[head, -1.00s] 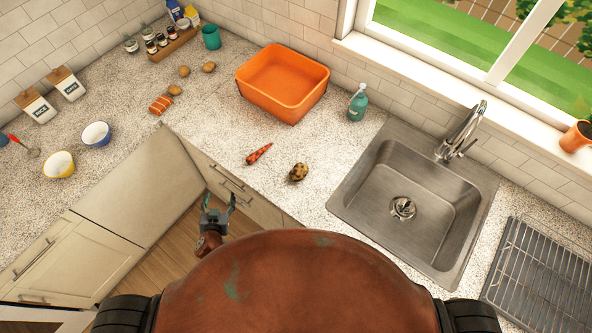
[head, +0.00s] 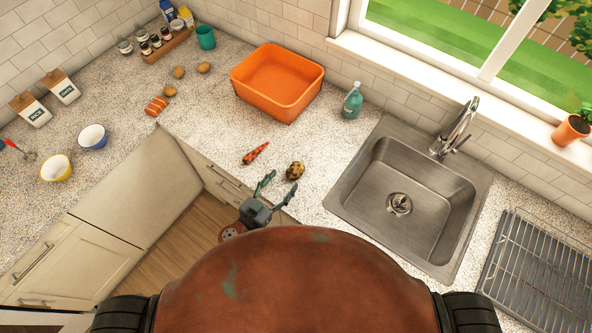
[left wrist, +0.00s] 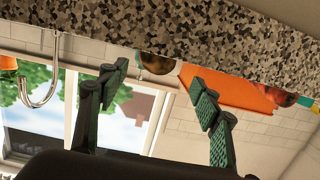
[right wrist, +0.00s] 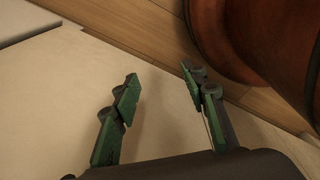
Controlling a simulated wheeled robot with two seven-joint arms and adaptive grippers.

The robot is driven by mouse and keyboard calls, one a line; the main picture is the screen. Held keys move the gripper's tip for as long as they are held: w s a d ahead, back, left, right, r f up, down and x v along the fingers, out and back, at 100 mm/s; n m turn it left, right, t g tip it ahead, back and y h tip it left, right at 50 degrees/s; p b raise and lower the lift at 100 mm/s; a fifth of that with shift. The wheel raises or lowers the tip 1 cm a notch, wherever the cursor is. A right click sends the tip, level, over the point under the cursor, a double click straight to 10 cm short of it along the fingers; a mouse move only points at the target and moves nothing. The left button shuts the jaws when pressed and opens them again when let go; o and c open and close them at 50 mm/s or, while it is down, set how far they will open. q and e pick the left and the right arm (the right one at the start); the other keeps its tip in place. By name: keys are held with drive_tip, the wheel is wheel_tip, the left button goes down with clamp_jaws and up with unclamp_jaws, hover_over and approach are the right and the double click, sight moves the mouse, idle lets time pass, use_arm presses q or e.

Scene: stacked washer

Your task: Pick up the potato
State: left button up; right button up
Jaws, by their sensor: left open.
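In the left wrist view, which is turned over, the potato (left wrist: 157,63) shows beyond and between the spread fingertips, partly cut off by the counter edge. My right gripper (right wrist: 158,75) is open and empty in the right wrist view, in front of a pale cabinet surface; it is hidden in the head view.
An orange bin (head: 278,84) and a soap bottle (head: 352,101) stand behind. The sink (head: 405,203) is to the right. Smaller brown round items (head: 204,67), bowls (head: 93,137) and jars stand farther left.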

sight(296, 171)
use_arm(q)
drive_tip(key=x, duration=0.2)
drive_tip(key=b+x, duration=0.1)
drive_tip(key=x, duration=0.2)
drive_tip(key=f+x, duration=0.1)
drive_tip(key=x, duration=0.2)
drive_tip(key=shift+s+d, duration=0.25)
drive_tip(key=shift+s, duration=0.05)
drive_tip(key=shift+c, duration=0.5)
drive_tip(key=c, duration=1.1)
drive_tip(key=shift+c, duration=0.4)
